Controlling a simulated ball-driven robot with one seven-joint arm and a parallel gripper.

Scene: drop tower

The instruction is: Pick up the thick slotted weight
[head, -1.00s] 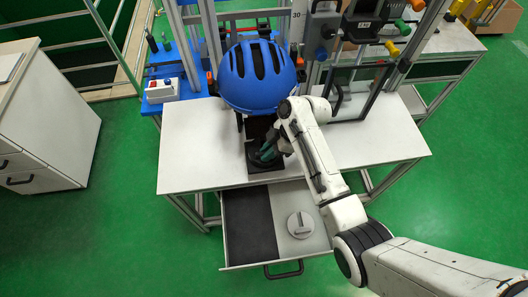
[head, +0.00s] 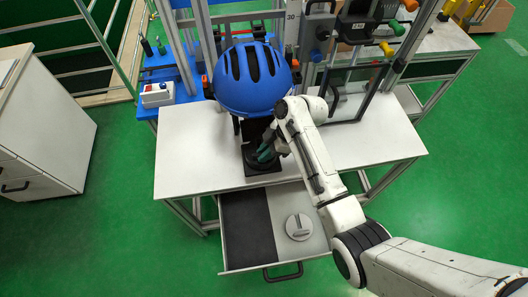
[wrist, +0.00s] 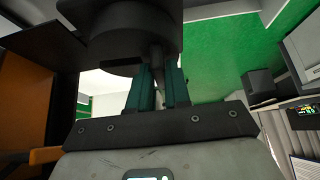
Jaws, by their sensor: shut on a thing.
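The thick slotted weight, a dark round body (wrist: 118,28), fills the top of the wrist view, and a narrow dark upright part of it runs down between the fingers. My gripper (wrist: 157,85) has teal fingers shut on that narrow part. In the head view my gripper (head: 266,153) is low over a black square base (head: 250,169) on the white table, just in front of the blue helmet. The weight is dark against this base and partly hidden by the fingers, so I cannot tell whether it touches the base.
The blue helmet (head: 252,80) hangs close behind my gripper. An open drawer (head: 290,255) below the table holds a light grey slotted disc (head: 298,227). A clear-panelled frame (head: 357,95) stands to the right.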

